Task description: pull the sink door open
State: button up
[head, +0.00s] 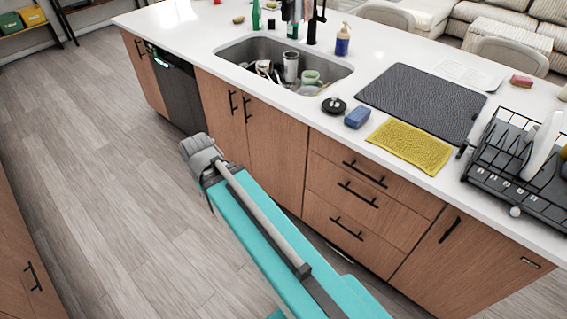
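Two wooden sink doors stand under the sink (235,51) in the head view, the left door (215,95) and the right door (275,145). Both look shut. Their black upright handles, the left handle (232,102) and the right handle (247,109), sit side by side near the top of the seam. My teal arm reaches up from the bottom edge and ends in a grey joint in front of the doors' lower part, partly covering them. I cannot make out any gripper fingers.
A dark dishwasher (177,90) is left of the doors; drawers (345,205) are to the right. The sink holds dishes. A black mat (425,100), yellow cloth (410,146) and dish rack (520,165) lie on the counter. The wooden floor (100,150) at left is clear.

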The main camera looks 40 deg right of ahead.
aim_at(278, 142)
jog(key=z, duration=0.95)
jog(key=k, duration=0.65)
jog(key=u, duration=0.4)
jog(key=i, duration=1.55)
jog(key=z, duration=0.3)
